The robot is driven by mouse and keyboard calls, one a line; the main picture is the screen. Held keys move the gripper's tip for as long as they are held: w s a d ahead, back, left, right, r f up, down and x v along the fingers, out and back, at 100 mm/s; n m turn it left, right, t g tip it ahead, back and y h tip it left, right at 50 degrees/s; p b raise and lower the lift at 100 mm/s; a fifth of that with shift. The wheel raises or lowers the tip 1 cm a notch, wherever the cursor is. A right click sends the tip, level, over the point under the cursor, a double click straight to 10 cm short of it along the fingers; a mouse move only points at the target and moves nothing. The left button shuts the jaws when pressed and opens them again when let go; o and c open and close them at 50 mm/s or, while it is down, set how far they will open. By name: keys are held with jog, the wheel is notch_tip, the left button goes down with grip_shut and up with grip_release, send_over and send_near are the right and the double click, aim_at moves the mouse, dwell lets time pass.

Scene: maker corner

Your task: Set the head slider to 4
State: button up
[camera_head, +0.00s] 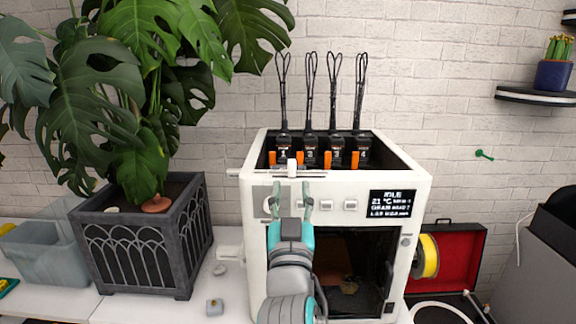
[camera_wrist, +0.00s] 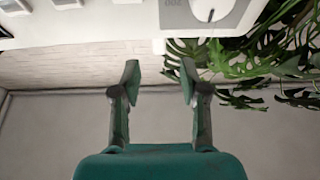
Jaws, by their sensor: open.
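The white 3D printer (camera_head: 415,183) stands on the bench with an open top. The head slider, a small white knob (camera_head: 291,167), sits on a thin rail (camera_head: 250,173) along the top front edge, toward its left end. Behind it is a row of several black print heads (camera_head: 337,150) with orange tabs; the slider stands nearest the leftmost head, labelled 1. My gripper (camera_head: 292,195) is open and empty, fingers pointing up just below the slider, in front of the panel. It also shows open in the wrist view (camera_wrist: 160,78).
A dial (camera_head: 270,205) and white buttons (camera_head: 336,205) are on the printer's front, beside a display (camera_head: 391,203) reading IDLE. A potted monstera (camera_head: 140,245) stands close on the left. A yellow spool (camera_head: 429,256) and red case (camera_head: 462,250) are on the right.

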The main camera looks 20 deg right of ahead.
aim_at(292, 168)
jog(key=x, duration=0.8)
grip_shut()
